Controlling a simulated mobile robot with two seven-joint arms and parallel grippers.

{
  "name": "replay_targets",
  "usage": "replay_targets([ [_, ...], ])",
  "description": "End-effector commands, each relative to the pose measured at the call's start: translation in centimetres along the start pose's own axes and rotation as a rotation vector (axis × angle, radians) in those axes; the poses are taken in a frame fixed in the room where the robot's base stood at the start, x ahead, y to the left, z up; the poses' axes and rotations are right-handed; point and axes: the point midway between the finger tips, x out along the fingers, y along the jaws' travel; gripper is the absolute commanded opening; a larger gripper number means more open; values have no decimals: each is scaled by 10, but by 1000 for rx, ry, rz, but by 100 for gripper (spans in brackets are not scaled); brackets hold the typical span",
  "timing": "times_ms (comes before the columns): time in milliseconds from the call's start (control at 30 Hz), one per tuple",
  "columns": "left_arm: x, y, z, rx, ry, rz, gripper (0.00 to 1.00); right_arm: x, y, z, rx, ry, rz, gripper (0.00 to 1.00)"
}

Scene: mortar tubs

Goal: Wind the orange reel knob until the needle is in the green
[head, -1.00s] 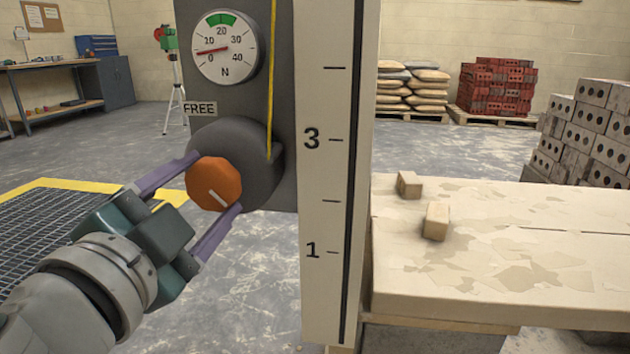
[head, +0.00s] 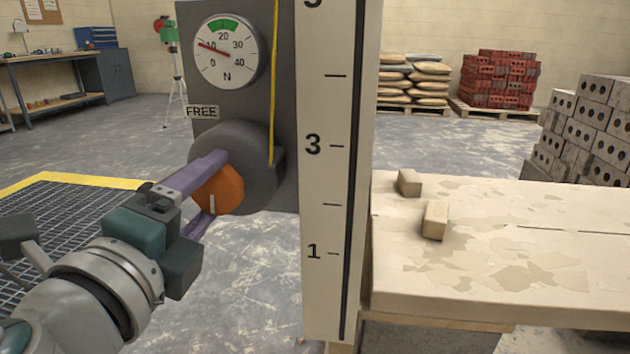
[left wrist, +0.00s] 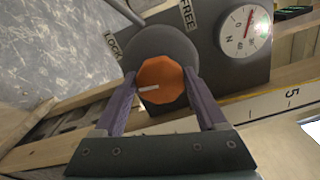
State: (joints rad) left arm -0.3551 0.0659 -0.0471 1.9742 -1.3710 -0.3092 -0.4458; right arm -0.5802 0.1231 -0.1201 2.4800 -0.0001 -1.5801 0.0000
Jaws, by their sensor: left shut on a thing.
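The orange reel knob (head: 224,192) with a white mark sits on a dark grey round reel (head: 252,150) on a grey panel. My left gripper (head: 216,187) is shut on the knob, one purple finger on each side. The left wrist view shows the knob (left wrist: 161,80) between both fingertips (left wrist: 160,77). The white mark points down in the head view. The round dial (head: 226,52) reads in N, and its red needle points at about 10. The green band (head: 223,25) is at the top, around 20, so the needle is outside it. My right gripper is not in view.
A yellow line (head: 273,90) runs up from the reel. A FREE label (head: 202,112) is above it; a LOCK label (left wrist: 112,46) shows in the wrist view. A numbered white board (head: 325,180) stands right of the panel. Two small blocks (head: 436,220) lie on the pale slab (head: 500,290).

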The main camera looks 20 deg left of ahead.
Motion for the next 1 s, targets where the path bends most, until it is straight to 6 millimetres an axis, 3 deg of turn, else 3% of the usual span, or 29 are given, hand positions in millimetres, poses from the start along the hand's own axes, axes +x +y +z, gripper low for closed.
replay_targets([
  [400, 0, -2, 0, 189, 0, -1, 18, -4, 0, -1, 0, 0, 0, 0],
  [967, 0, -1, 0, 213, -1, -1, 18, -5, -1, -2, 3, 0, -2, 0],
  [1000, 0, -1, 0, 212, -1, -1, 78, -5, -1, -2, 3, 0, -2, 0],
])
